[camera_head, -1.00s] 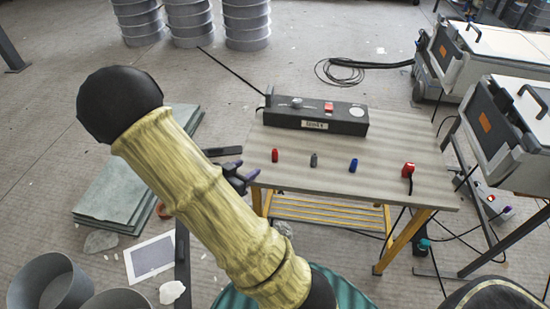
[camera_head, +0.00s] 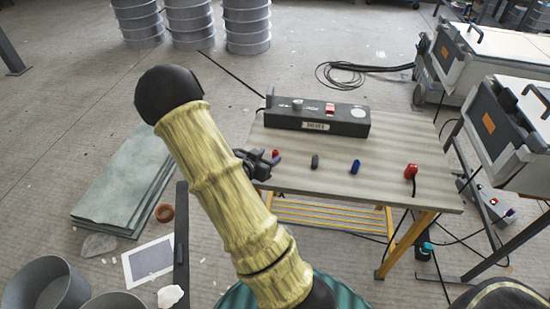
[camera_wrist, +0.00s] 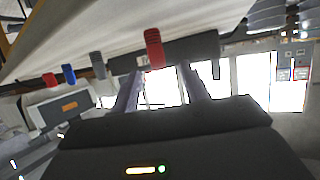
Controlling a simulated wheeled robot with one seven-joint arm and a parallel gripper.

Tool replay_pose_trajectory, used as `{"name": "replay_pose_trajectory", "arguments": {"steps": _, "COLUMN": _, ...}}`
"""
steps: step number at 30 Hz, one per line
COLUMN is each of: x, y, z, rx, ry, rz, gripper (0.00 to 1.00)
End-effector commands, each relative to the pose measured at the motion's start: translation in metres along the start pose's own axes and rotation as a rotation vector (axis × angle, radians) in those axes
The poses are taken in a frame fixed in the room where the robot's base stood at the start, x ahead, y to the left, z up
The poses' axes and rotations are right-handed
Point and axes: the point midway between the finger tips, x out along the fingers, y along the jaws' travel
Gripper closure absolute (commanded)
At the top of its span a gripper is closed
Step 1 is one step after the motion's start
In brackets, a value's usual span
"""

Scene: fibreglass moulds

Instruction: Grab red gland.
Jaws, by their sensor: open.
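The red gland (camera_head: 276,153) stands near the left end of the table top, partly hidden by my gripper. My gripper (camera_head: 272,161) is at the table's left edge, very close to the gland. In the wrist view my gripper (camera_wrist: 160,69) is open, its two fingers apart. There the red gland (camera_wrist: 154,46) shows between the lines of the fingers, just past their tips. I cannot tell whether a finger touches it.
A grey gland (camera_head: 315,161), a blue gland (camera_head: 354,166) and a red piece with a cable (camera_head: 410,171) stand rightward along the table (camera_head: 390,150). A dark box (camera_head: 325,118) lies along the back edge.

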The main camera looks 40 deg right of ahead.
Motion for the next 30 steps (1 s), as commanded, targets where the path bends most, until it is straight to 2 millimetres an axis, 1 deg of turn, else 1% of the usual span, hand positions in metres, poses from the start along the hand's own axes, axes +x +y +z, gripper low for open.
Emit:
{"name": "replay_pose_trajectory", "arguments": {"steps": 5, "x": -0.001, "y": 0.0, "z": 0.0, "rx": 0.0, "ry": 0.0, "rz": 0.0, "gripper": 0.55}}
{"name": "replay_pose_trajectory", "arguments": {"steps": 8, "x": 0.003, "y": 0.0, "z": 0.001, "rx": 0.0, "ry": 0.0, "rz": 0.001, "gripper": 0.55}}
{"name": "replay_pose_trajectory", "arguments": {"steps": 11, "x": 0.013, "y": 0.002, "z": 0.004, "rx": -0.001, "ry": 0.0, "rz": 0.003, "gripper": 0.55}}
{"name": "replay_pose_trajectory", "arguments": {"steps": 15, "x": 0.035, "y": 0.004, "z": 0.007, "rx": 0.0, "ry": 0.0, "rz": 0.003, "gripper": 0.55}}
{"name": "replay_pose_trajectory", "arguments": {"steps": 19, "x": 0.049, "y": 0.003, "z": 0.005, "rx": -0.001, "ry": 0.001, "rz": 0.001, "gripper": 0.55}}
{"name": "replay_pose_trajectory", "arguments": {"steps": 22, "x": 0.052, "y": 0.002, "z": 0.005, "rx": 0.0, "ry": 0.001, "rz": -0.001, "gripper": 0.55}}
{"name": "replay_pose_trajectory", "arguments": {"steps": 30, "x": 0.051, "y": 0.002, "z": 0.005, "rx": -0.001, "ry": 0.0, "rz": -0.001, "gripper": 0.55}}
